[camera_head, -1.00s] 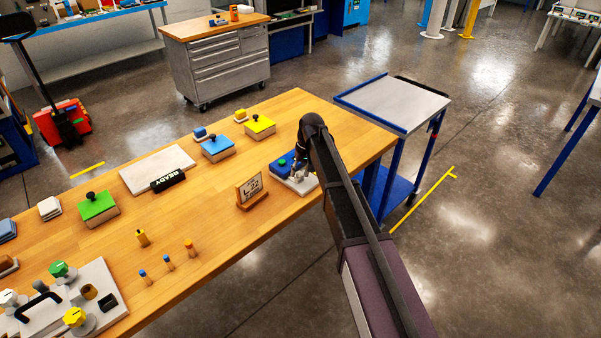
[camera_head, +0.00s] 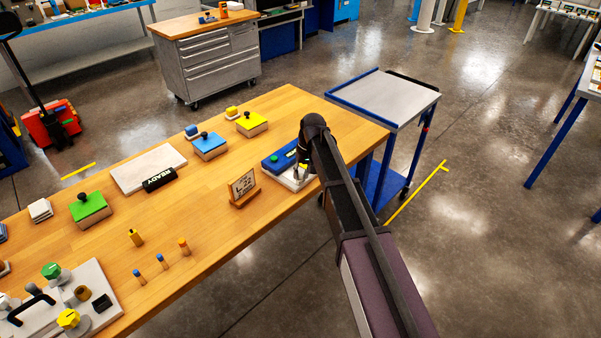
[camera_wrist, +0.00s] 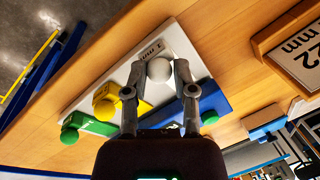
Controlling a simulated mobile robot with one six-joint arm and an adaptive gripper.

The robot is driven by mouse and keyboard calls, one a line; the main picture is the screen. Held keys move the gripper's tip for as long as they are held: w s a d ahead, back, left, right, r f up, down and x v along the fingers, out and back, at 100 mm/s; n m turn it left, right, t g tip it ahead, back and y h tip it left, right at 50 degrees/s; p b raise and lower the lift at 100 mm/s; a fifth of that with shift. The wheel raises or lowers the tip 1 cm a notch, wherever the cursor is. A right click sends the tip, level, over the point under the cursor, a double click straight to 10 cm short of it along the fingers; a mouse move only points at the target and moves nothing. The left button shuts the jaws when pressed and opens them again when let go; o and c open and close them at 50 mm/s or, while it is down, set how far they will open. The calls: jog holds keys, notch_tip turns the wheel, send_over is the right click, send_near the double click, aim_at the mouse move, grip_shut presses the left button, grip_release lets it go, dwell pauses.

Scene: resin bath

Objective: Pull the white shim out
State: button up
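The white shim shows in the wrist view by its round white knob (camera_wrist: 159,70). My gripper (camera_wrist: 160,66) has one fingertip on each side of this knob, and both look to be against it. The knob sits over a white plate (camera_wrist: 181,46) marked "1 mm"; I cannot tell where the shim's own edges end. Yellow (camera_wrist: 104,106), green (camera_wrist: 88,125) and blue (camera_wrist: 213,97) pieces lie around it. In the head view my gripper (camera_head: 302,172) is over the white and blue block near the table's right edge, and partly hides it.
A wooden sign (camera_head: 243,187) stands left of the block, and also shows in the wrist view (camera_wrist: 297,45). Yellow (camera_head: 251,123) and blue (camera_head: 210,146) knobbed blocks stand behind. A blue cart (camera_head: 383,98) stands just beyond the table's right end.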

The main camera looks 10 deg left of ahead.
aim_at(290, 178)
jog(key=shift+o, duration=1.4)
jog(key=shift+f, duration=0.1)
jog(key=shift+w+a, duration=0.1)
jog(key=shift+w, duration=0.05)
jog(key=shift+w+a, duration=0.55)
jog(key=shift+a, duration=0.15)
jog(key=shift+w+a+r+p, duration=0.5)
jog(key=shift+w+a, duration=0.05)
jog(key=shift+a, duration=0.25)
notch_tip(290, 178, up, 13)
jog(key=d+p, duration=0.3)
jog(key=p, duration=1)
jog(key=s+d+f+m+h+b, duration=0.1)
jog(key=s+d+f+m+b, duration=0.1)
jog(key=s+d, duration=0.8)
jog(key=s+d+f+m+b, duration=0.1)
jog(key=s+d+f+b, duration=0.3)
jog(key=s+d, duration=0.6)
jog(key=shift+s+d+f+m+t+h+b, duration=0.4)
jog(key=shift+d+f, duration=0.1)
jog(key=shift+d, duration=1.65)
